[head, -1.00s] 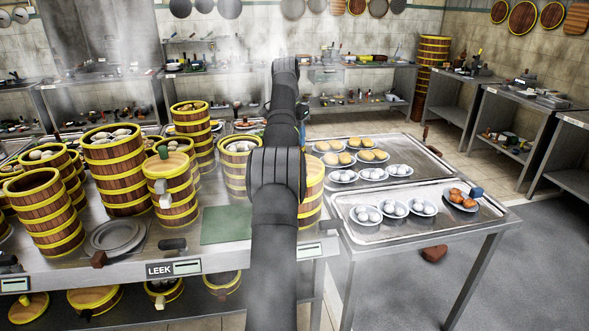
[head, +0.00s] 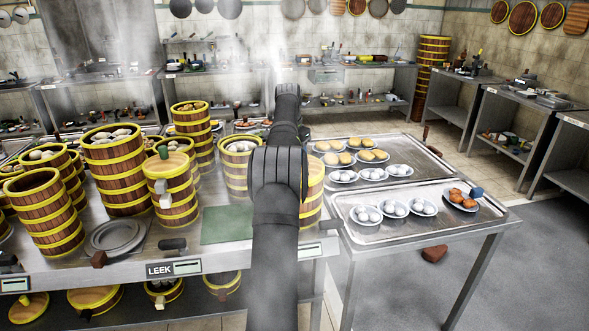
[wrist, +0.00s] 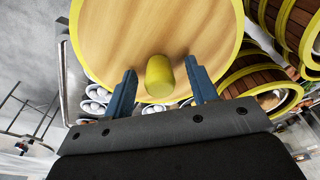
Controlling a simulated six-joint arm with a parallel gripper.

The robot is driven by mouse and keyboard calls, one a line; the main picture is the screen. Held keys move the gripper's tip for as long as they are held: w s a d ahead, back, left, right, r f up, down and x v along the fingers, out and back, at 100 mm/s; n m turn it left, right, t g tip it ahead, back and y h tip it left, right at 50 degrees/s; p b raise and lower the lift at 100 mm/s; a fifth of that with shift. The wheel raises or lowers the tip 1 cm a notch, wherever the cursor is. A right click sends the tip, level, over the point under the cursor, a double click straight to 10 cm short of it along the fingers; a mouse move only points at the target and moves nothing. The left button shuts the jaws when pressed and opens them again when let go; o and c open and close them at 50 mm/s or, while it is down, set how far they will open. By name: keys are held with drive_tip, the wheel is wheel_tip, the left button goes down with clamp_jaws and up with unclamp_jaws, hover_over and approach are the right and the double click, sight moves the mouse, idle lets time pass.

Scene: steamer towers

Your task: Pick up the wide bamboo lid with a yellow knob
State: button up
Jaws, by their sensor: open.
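The wide bamboo lid (wrist: 120,45) fills the upper middle of the wrist view, pale wood with a yellow rim. Its yellow knob (wrist: 159,78) stands between the two blue fingers of my gripper (wrist: 159,65). The fingers are open, one on each side of the knob, with visible gaps. I cannot tell how deep the fingers reach along the knob. In the head view my arm hides the gripper and the knob. A banded steamer tower (head: 313,195) shows partly behind my arm there.
Steamer towers (head: 120,180) crowd the counter to the left, one with a green-knobbed lid (head: 172,167). A green mat (head: 227,225) lies left of my arm. Metal trays (head: 440,230) with plates of buns and eggs stand at right. Several lidded steamers sit on the shelf below.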

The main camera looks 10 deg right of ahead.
clamp_jaws()
drive_tip(key=shift+r, duration=0.1)
drive_tip(key=shift+r, duration=0.55)
wheel_tip(320, 180, up, 3)
drive_tip(key=shift+f, duration=0.2)
drive_tip(key=s+d+r, duration=0.7)
drive_tip(key=s+d, duration=0.1)
drive_tip(key=shift+d, duration=0.15)
drive_tip(key=shift+s, duration=0.1)
drive_tip(key=c, duration=0.8)
unclamp_jaws()
drive_tip(key=shift+c, duration=0.2)
clamp_jaws()
